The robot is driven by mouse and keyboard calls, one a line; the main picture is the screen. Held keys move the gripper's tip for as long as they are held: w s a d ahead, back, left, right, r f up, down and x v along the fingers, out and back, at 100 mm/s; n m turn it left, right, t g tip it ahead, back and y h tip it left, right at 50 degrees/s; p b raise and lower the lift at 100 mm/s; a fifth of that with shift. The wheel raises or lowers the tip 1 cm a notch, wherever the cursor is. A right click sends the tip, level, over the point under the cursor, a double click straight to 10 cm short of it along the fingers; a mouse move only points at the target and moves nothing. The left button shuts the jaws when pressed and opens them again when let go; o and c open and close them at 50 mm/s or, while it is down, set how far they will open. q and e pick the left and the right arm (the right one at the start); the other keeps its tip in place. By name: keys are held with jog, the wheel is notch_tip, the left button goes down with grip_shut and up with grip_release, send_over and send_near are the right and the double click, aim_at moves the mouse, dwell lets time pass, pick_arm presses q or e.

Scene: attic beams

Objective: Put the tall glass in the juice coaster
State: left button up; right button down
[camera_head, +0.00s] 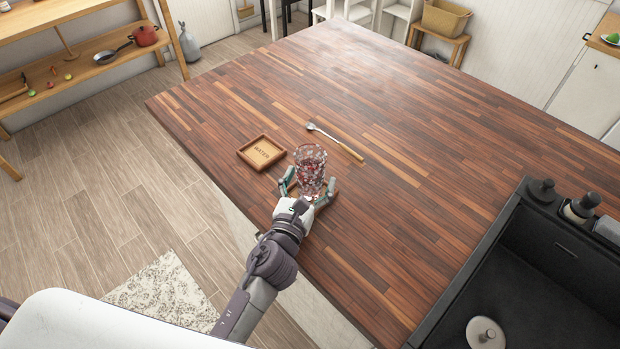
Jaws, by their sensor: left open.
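A tall clear glass (311,160) with a red and white speckled look stands upright on the wooden counter near its left edge. My left gripper (308,186) is open, with one finger on each side of the glass's lower part; I cannot tell whether they touch it. The glass's base is partly hidden by the gripper. A square wooden coaster (262,152) with a raised rim lies just left of the glass; its small lettering seems to read "WATER". No other coaster is in view. My right gripper is not in view.
A spoon-like utensil (336,142) with a wooden handle lies just behind the glass. A dark sink (545,285) is at the lower right. The counter (420,110) is otherwise broadly clear. Shelves with a red pot (145,36) stand apart at the upper left.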

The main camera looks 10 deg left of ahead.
pick_arm(q)
jog(key=shift+r, duration=0.2)
jog(key=s+b, duration=0.1)
jog(key=s, duration=0.2)
jog(key=s+b, duration=0.1)
jog(key=s, duration=0.3)
jog(key=s+a+b, duration=0.1)
jog(key=s, duration=0.2)
jog(key=shift+s+a+f, duration=0.1)
jog(key=shift+s+f, duration=0.15)
jog(key=shift+s+a+r, duration=0.1)
jog(key=shift+s+r, duration=0.1)
jog(key=shift+s, duration=0.55)
